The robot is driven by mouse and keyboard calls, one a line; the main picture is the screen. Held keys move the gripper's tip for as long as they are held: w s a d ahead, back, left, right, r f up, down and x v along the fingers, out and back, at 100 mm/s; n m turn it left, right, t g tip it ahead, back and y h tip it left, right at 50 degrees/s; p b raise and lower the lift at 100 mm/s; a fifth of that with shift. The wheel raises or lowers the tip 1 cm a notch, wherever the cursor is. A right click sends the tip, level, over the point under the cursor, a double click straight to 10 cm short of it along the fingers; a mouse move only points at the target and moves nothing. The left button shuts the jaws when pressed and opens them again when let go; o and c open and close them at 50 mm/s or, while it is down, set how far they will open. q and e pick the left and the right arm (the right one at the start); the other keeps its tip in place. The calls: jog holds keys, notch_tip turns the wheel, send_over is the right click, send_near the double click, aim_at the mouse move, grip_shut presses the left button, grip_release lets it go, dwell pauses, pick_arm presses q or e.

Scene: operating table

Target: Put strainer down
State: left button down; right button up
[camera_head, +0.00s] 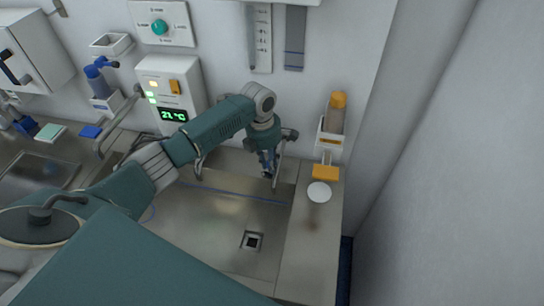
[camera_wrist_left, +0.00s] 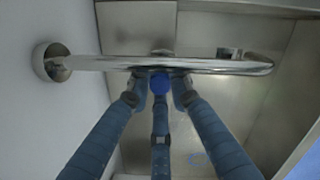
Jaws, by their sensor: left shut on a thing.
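My left gripper (camera_head: 268,170) is over the back right of the steel sink (camera_head: 215,215), beside a curved metal spout. Its blue fingers are closed in, and a blue round thing (camera_wrist_left: 160,84) shows between the fingertips (camera_wrist_left: 160,78) in the left wrist view. The metal spout (camera_wrist_left: 200,65) runs across just past the fingertips; I cannot tell whether they touch it. I cannot make out a strainer for sure. The drain (camera_head: 252,240) is a dark square in the sink floor. My right gripper is not in view.
A white disc (camera_head: 319,191) lies on the counter right of the sink, below a wall dispenser with an orange-capped bottle (camera_head: 336,112). A temperature panel (camera_head: 172,95) is on the wall behind my arm. The sink floor around the drain is clear.

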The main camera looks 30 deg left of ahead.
pick_arm(q)
jog(key=shift+w+a+r, duration=0.1)
jog(key=shift+w+a, duration=0.2)
jog(key=shift+w, duration=0.3)
jog(key=shift+w+a, duration=0.25)
jog(key=shift+w, duration=0.35)
jog(key=shift+w+a, duration=0.5)
jog(key=shift+w, duration=0.3)
jog(key=shift+d+f+b, duration=0.15)
jog(key=shift+f+b, duration=0.45)
jog(key=shift+f, duration=0.3)
jog(key=shift+d, duration=0.1)
jog(key=shift+s, duration=0.25)
jog(key=c, duration=1.6)
grip_release()
jog(key=shift+w+f, duration=0.1)
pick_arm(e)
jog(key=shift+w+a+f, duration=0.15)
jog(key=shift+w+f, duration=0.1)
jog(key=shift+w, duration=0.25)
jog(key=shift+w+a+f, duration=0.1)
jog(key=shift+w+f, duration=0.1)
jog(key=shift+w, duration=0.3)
